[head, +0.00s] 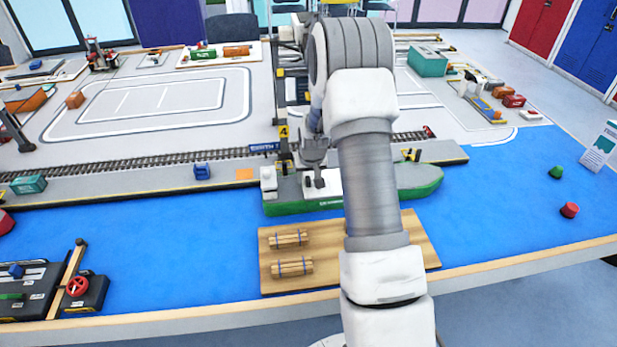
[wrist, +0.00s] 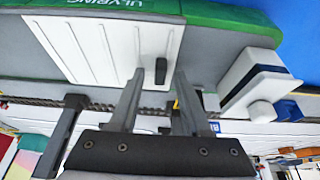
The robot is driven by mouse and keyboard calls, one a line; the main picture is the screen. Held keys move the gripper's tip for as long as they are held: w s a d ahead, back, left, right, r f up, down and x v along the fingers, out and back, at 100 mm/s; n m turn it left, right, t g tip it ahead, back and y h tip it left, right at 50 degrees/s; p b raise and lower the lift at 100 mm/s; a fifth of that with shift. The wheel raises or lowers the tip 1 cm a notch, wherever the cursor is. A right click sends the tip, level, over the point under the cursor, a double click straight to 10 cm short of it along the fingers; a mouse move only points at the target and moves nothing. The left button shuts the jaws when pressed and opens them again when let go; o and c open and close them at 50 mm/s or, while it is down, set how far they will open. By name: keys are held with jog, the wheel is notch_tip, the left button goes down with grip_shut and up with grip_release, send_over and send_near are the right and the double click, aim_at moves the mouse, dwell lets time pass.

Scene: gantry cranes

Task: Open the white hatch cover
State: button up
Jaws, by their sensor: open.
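The white ribbed hatch cover (wrist: 105,45) lies closed-looking on the deck of a green-hulled ship (head: 300,208). In the head view the cover (head: 334,184) is partly hidden by my arm and gripper. A small dark handle (wrist: 161,70) stands on the cover near one edge. My gripper (wrist: 158,78) is open, its two fingertips on either side of the handle in the wrist view. I cannot tell whether they touch the cover. In the head view my gripper (head: 318,182) is over the ship's deck.
A white and dark-blue ship bridge (wrist: 255,80) stands beside the cover. A wooden board (head: 330,268) with two log bundles (head: 290,238) lies in front of the ship. A crane post (head: 284,140) and rail track (head: 130,164) are behind. Blue water surface (head: 500,210) is mostly clear.

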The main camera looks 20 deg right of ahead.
grip_shut()
dwell(1.4)
